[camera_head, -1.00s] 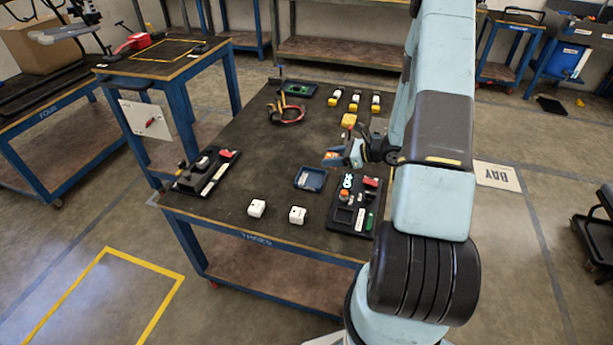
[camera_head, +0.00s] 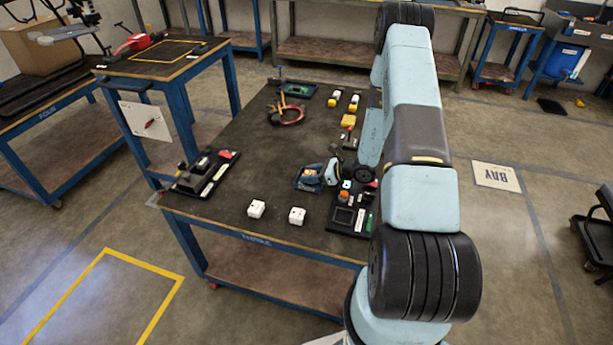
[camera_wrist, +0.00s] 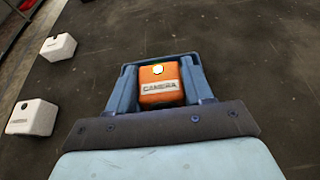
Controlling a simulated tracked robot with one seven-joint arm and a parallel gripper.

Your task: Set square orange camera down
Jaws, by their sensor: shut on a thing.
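The square orange camera (camera_wrist: 161,82), labelled CAMERA, shows between the two fingers of my gripper (camera_wrist: 160,90) in the wrist view. The gripper is shut on it. In the head view my gripper (camera_head: 318,177) is low over the blue tray (camera_head: 302,182) on the dark table, and the camera is mostly hidden there. In the wrist view the tray's blue rim (camera_wrist: 150,61) shows just behind the camera. I cannot tell whether the camera touches the tray floor.
Two white cubes (camera_head: 256,208) (camera_head: 297,215) stand near the table's front edge. A black panel (camera_head: 347,218) lies right of the tray, another (camera_head: 203,176) at the left. Yellow-and-white items (camera_head: 335,97), a red cable tool (camera_head: 289,115) and a green board (camera_head: 297,90) lie farther back.

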